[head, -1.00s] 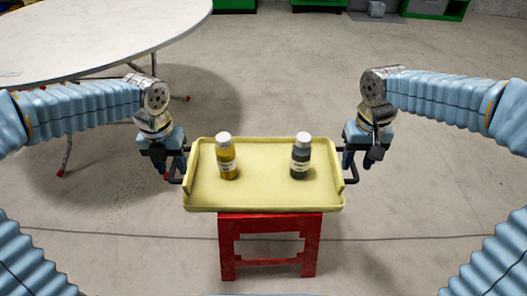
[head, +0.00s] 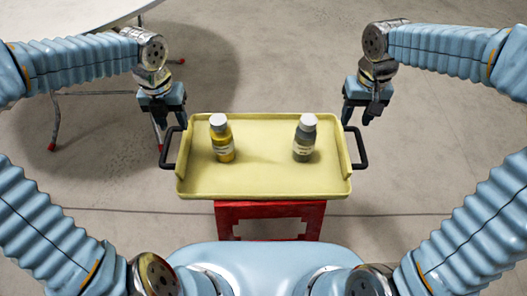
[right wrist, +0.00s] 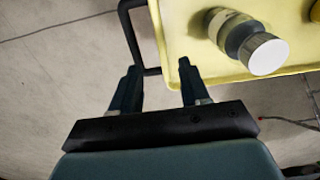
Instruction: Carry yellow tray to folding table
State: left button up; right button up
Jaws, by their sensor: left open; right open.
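The yellow tray (head: 262,187) sits on a red stool (head: 228,221), with a black handle at each short side. A bottle with yellow contents (head: 222,143) and a dark grey bottle (head: 305,142) stand upright on it, both white-capped. My left gripper (head: 168,119) is open near the far end of the left handle (head: 167,150). My right gripper (head: 358,118) is open near the far end of the right handle (head: 362,150). In the right wrist view, the open fingers (right wrist: 158,65) show beside the tray's corner and handle (right wrist: 131,30), with nothing gripped.
A round white table (head: 70,18) with thin metal legs stands at the far left, partly out of view. Bare concrete floor (head: 270,65) lies behind the tray and to the right. My own body is close in front of the stool.

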aim_at(183, 144)
pick_arm(q)
notch_tip(183, 144, down, 12)
jog(key=shift+f, duration=0.1)
pick_arm(e)
notch_tip(183, 144, down, 12)
jog(key=shift+f, duration=0.1)
pick_arm(q)
grip_shut()
pick_arm(e)
grip_shut()
